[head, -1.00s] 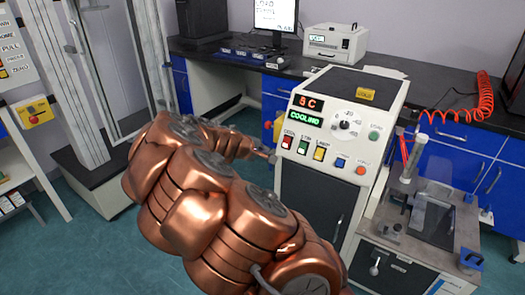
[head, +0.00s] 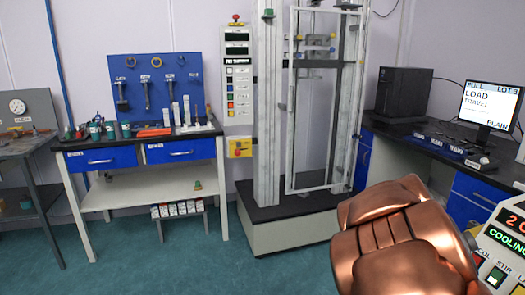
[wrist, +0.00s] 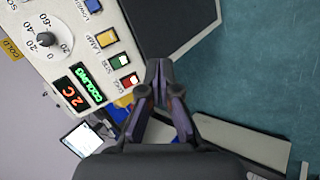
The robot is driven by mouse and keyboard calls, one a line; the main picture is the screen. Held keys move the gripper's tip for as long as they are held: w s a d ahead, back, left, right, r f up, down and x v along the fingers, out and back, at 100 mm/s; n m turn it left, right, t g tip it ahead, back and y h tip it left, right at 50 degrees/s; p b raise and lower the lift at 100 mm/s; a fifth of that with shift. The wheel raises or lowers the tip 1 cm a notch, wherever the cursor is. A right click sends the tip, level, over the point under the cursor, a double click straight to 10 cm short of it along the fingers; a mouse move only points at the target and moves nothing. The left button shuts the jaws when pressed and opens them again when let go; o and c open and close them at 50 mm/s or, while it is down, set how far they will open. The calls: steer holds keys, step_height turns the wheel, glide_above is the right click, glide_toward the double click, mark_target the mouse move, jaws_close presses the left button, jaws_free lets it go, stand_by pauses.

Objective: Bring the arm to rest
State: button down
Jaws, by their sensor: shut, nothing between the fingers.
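My gripper (wrist: 159,68) shows in the wrist view with its two dark fingers together at the tips and nothing between them. It is over the front of the white bath unit (wrist: 75,55), close to the coloured buttons. The unit's red display (wrist: 71,97) reads 2 C and its green display (wrist: 87,84) reads COOLING. In the head view my copper arm stands at the lower right, and the gripper is hidden or out of frame. Part of the same unit (head: 508,222) shows at the right edge.
A tall test frame (head: 268,130) with a clear guard stands at the centre on a dark-topped base. A workbench (head: 140,195) with a blue tool board is on the left. A monitor (head: 488,105) and black computer (head: 402,92) are on the right bench. Green floor is open in front.

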steer(key=s+a+f+n+g+y, duration=0.2)
steer(key=s+a+y, duration=0.6)
steer(key=s+a, duration=1.7)
step_height(320, 180, up, 18)
steer(key=w+m+p, duration=0.1)
steer(key=w+p, duration=0.1)
steer(key=p, duration=1.5)
steer(key=shift+w, duration=0.25)
steer(key=shift+d, duration=0.1)
